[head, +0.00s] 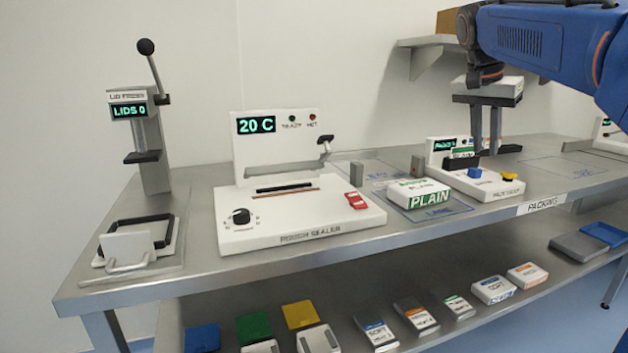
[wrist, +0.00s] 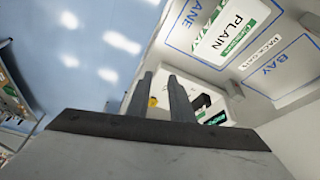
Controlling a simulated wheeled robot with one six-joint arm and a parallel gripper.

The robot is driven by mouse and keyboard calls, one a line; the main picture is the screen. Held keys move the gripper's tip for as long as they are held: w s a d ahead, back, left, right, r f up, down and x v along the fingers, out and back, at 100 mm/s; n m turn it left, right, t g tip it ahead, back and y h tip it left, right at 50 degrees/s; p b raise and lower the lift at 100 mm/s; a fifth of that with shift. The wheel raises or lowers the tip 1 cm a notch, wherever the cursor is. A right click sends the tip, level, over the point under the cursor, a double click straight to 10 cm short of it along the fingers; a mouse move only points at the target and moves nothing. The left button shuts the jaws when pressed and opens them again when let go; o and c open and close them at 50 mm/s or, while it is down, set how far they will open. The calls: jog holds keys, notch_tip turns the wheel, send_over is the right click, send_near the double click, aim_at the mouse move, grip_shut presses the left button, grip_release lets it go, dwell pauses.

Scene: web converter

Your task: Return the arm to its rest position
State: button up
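My gripper (head: 485,150) hangs at the upper right in the head view, pointing down over the back of the bench by the small white checking machine (head: 478,182). Its two fingers are apart with nothing held between them. In the wrist view the fingers (wrist: 160,78) also stand apart and empty. My blue arm reaches in from the upper right corner. A white-and-green PLAIN pack (head: 419,192) lies in the blue-outlined lane left of the machine; it also shows in the wrist view (wrist: 232,28). Whether the fingertips touch anything is hard to tell.
A pouch sealer (head: 290,232) showing 20 C stands mid-bench, with a lid press (head: 150,150) to its left. A wall shelf (head: 425,62) with a brown box is behind my arm. Several packs and coloured trays lie on the lower shelf (head: 460,325).

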jog(key=s+a+f+n+y, duration=0.1)
jog(key=s+a+f+n, duration=0.2)
jog(key=s+f, duration=0.7)
jog(key=s+a+f+n+t+y, duration=0.1)
jog(key=s+a+f+n, duration=0.2)
jog(key=s+f, duration=0.7)
jog(key=s+a+f+n+t+y, duration=0.1)
jog(key=s+a+f+n, duration=0.3)
jog(key=s+f, duration=0.6)
notch_tip(320, 180, down, 2)
jog(key=shift+s+f, duration=0.1)
jog(key=shift+s, duration=0.05)
grip_shut()
